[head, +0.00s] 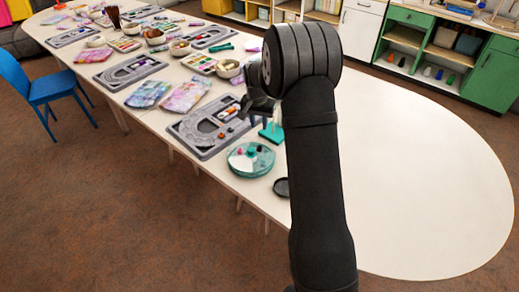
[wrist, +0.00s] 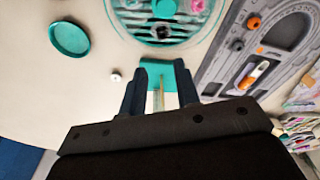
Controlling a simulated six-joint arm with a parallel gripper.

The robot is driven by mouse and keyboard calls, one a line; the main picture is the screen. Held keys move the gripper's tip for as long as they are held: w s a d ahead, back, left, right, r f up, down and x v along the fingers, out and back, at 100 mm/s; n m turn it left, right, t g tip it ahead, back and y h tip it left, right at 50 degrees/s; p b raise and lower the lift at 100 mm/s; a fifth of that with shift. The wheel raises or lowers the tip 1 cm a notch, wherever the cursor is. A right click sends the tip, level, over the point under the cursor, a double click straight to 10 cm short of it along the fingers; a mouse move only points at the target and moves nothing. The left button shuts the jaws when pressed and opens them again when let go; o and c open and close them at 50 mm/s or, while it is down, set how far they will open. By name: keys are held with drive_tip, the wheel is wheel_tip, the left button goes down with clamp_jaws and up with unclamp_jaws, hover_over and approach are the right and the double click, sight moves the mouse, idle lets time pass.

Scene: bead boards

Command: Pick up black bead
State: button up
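A small black bead (wrist: 163,31) appears to lie in the round teal bead dish (head: 236,168), among pink and teal beads. Another dark bead (wrist: 237,44) sits on the grey bead board (head: 183,128); which one is meant I cannot tell. My gripper (wrist: 161,82) is open, its two fingers apart with no bead visible between them. It is above the table near the dish and board. A teal stand with a thin upright pin (wrist: 159,90) shows beyond and between the fingers. In the head view my arm partly hides the gripper.
An orange bead (wrist: 254,23) and an orange-and-white piece (wrist: 252,75) are on the board. A white bead (wrist: 115,77) lies on the table by a small round dish (wrist: 68,38). More boards and bowls fill the table's far left; its right side is clear.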

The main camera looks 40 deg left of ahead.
sight(259, 151)
drive_tip(key=f, duration=0.4)
drive_tip(key=w+f, duration=0.1)
drive_tip(key=f, duration=0.4)
drive_tip(key=a+f, duration=0.1)
drive_tip(key=f, duration=0.3)
drive_tip(key=shift+w+f, duration=0.15)
drive_tip(key=shift+f, duration=0.05)
clamp_jaws()
